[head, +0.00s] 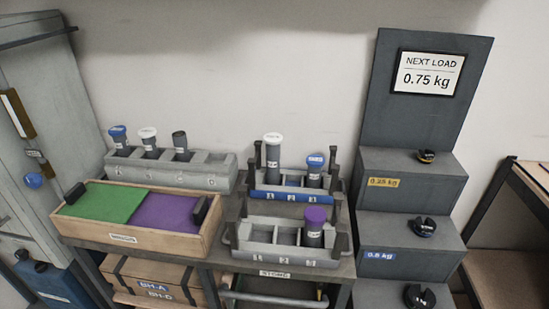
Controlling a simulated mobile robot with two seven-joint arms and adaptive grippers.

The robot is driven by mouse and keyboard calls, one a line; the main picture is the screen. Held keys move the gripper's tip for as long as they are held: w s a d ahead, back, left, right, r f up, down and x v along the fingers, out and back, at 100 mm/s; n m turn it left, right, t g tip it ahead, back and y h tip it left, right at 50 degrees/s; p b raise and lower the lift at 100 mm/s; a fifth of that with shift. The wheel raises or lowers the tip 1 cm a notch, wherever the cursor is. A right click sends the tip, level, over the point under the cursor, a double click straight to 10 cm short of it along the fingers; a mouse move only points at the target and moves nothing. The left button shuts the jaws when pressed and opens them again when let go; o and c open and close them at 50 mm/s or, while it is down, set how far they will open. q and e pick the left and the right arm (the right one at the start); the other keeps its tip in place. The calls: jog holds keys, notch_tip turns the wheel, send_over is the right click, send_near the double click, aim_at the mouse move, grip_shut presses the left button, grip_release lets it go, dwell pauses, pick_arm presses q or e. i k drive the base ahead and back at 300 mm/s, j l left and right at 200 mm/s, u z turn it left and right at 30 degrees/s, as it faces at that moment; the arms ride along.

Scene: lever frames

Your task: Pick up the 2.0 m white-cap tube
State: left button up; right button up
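Two white-cap tubes are in the head view. One white-cap tube (273,152) is tall and stands upright in the left slot of the blue-fronted rack (290,196). The other white-cap tube (150,146) stands in the long grey rack (200,180) at the left, between a blue-cap tube (120,141) and a dark-cap tube (181,147). Their labels are too small to read, so I cannot tell which is marked 2.0 m. Neither of my grippers is in view.
A blue-cap tube (314,172) stands at the right of the blue-fronted rack. A purple-cap tube (314,225) stands in the front grey rack (285,254). A wooden tray (125,238) with green and purple pads sits front left. Stepped weight shelves (405,194) stand at right.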

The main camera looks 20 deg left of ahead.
aim_at(273, 140)
jog(key=i+l, duration=0.2)
jog(key=l, duration=0.15)
jog(key=i+l, duration=0.15)
jog(key=l, duration=0.2)
jog(key=i+l+u, duration=0.1)
jog(key=l, duration=0.25)
jog(key=i, duration=0.1)
